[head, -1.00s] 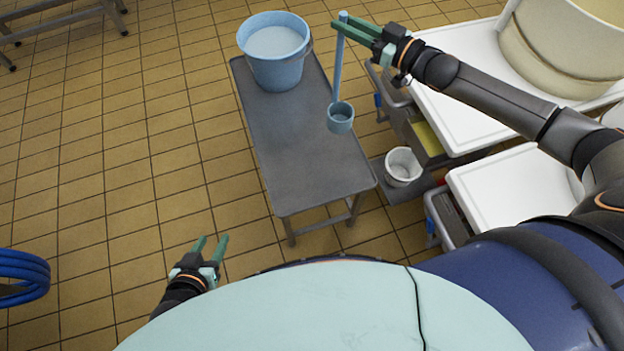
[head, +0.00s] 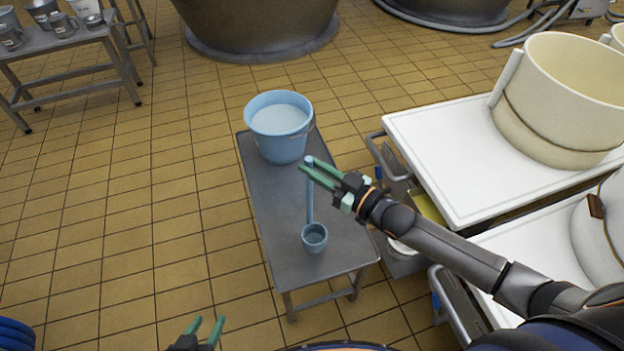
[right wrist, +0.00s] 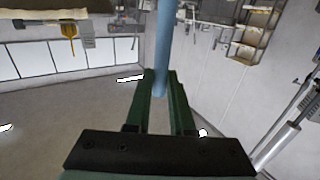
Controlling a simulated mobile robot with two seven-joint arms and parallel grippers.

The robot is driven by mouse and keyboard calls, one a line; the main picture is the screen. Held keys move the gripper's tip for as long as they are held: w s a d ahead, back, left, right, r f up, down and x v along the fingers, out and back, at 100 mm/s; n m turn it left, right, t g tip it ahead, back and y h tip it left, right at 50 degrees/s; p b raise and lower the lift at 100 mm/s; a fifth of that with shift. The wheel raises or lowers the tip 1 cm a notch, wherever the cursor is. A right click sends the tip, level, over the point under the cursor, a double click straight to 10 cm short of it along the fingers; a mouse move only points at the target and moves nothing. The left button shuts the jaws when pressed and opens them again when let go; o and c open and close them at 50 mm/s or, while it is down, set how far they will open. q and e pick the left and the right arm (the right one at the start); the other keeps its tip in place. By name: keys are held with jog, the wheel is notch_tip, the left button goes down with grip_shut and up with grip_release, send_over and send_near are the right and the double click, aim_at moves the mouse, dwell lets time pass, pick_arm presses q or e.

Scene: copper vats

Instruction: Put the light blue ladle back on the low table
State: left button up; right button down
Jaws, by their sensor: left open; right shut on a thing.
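The light blue ladle (head: 314,237) hangs upright from my right gripper (head: 318,172), its cup at the bottom. The gripper is shut on the upper part of the handle, which also shows between the fingers (right wrist: 160,92) in the right wrist view. In the head view the ladle lies over the low grey metal table (head: 268,207); I cannot tell whether the cup touches the top. My left gripper (head: 205,328) is open and empty at the bottom edge of the head view, away from the table.
A blue bucket (head: 281,143) with pale liquid stands on the table's far end. White-topped carts (head: 440,180) with large cream tubs (head: 540,125) stand to the right. A bench with metal vessels (head: 60,62) is at the far left. The near table half looks clear.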

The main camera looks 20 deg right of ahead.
pick_arm(q)
jog(key=shift+w+d+b, duration=0.1)
jog(key=shift+d+b, duration=0.25)
jog(key=shift+d, duration=0.1)
pick_arm(e)
jog(key=shift+s+a+f, duration=0.1)
jog(key=shift+a+f, duration=0.05)
jog(key=shift+f, duration=0.8)
jog(key=shift+s+a+f, duration=0.1)
jog(key=shift+f, duration=0.8)
pick_arm(q)
jog(key=shift+f, duration=0.1)
pick_arm(e)
jog(key=c, duration=0.8)
grip_release()
jog(key=shift+f, duration=0.1)
pick_arm(q)
jog(key=shift+w+a, duration=0.1)
